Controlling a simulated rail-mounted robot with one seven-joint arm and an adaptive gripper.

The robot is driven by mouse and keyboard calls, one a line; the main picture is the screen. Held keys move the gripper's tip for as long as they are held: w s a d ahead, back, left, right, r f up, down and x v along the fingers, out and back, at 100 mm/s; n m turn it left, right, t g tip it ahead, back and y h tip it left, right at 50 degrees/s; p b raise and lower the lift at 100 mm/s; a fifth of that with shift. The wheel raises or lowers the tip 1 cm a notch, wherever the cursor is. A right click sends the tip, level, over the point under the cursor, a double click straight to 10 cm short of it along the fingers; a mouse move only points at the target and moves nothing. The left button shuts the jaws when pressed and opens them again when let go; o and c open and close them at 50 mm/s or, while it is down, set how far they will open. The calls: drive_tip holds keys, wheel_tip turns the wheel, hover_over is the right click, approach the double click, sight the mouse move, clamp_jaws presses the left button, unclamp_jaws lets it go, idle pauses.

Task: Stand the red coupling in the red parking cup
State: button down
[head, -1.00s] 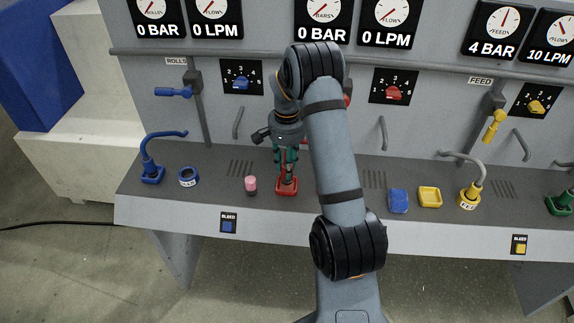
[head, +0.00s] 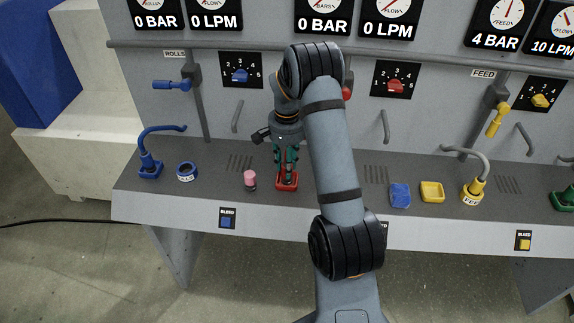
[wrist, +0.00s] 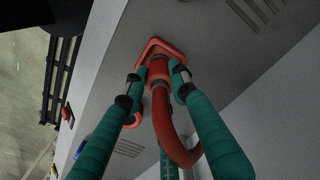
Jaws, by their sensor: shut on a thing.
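The red coupling (wrist: 158,74) is between the two green fingers of my gripper (wrist: 157,80) in the wrist view, and the fingers are shut on it. A curved red hose (wrist: 176,142) runs from the coupling toward the camera. The red parking cup (wrist: 177,47) has a squarish rim that shows around the coupling's far end. In the head view, my gripper (head: 286,159) points down right above the red cup (head: 287,187) on the bench. The coupling looks upright, with its lower end at or inside the cup. I cannot tell whether it touches the cup floor.
A pink-topped cylinder (head: 250,178) stands just left of the red cup. The panel wall rises behind.

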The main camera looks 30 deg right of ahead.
drive_tip(key=c, duration=1.3)
unclamp_jaws()
drive_tip(key=shift+c, duration=0.2)
wheel_tip(320, 180, up, 12)
wheel_tip(320, 180, down, 12)
drive_tip(key=shift+r, duration=0.1)
drive_tip(key=shift+r+p, duration=0.25)
drive_tip(key=shift+p, duration=0.2)
